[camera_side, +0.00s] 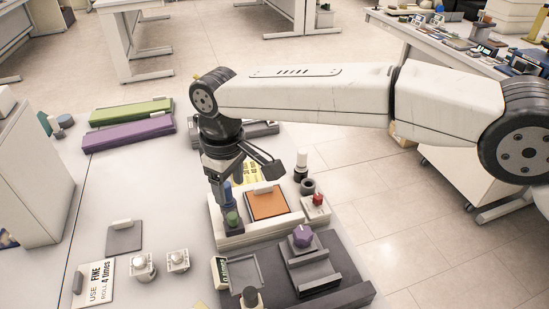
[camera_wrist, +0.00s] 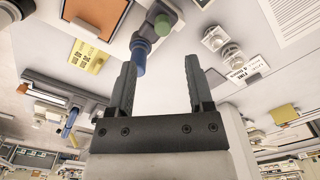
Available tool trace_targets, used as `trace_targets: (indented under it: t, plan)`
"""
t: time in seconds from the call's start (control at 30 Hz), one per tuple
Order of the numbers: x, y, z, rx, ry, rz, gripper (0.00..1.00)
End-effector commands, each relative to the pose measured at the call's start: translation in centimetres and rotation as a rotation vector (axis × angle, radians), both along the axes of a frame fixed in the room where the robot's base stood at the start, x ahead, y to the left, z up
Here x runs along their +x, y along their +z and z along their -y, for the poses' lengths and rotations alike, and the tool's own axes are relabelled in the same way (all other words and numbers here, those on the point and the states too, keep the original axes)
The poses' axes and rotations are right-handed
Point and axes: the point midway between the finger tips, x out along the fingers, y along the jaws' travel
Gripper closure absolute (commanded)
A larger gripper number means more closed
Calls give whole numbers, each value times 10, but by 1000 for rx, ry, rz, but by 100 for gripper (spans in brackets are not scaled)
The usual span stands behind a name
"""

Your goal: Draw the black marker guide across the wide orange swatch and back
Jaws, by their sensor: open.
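The orange swatch (camera_side: 267,204) lies flat on a pale board, with a small white block on its far edge. In the wrist view the swatch (camera_wrist: 98,12) is at the top left. A black piece (camera_wrist: 151,17) with a blue cylinder (camera_wrist: 139,55) and a green round part (camera_wrist: 162,26) stands beside the swatch; it seems to be the marker guide. My gripper (camera_side: 220,194) points down at the swatch's left side, by the blue and green parts. In the wrist view its open fingers (camera_wrist: 161,64) are apart, with the blue end near the left finger and nothing visibly held.
A red-knobbed box (camera_side: 316,207) stands right of the swatch. A dark fixture with a purple knob (camera_side: 302,236) is in front. White jars (camera_side: 142,267) and a printed card (camera_side: 98,283) lie front left. Green and purple bars (camera_side: 130,135) lie behind. The tabletop's left-middle is clear.

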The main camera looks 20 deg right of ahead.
Motion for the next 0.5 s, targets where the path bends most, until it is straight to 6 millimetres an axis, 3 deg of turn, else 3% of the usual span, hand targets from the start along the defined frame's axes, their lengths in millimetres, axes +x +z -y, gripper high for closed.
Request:
trace_targets:
  t: [0.27, 0.5]
  plan:
    - [-2, -1, -3, -2, 6, -2, 33]
    - [-2, -14, -3, -2, 6, -2, 33]
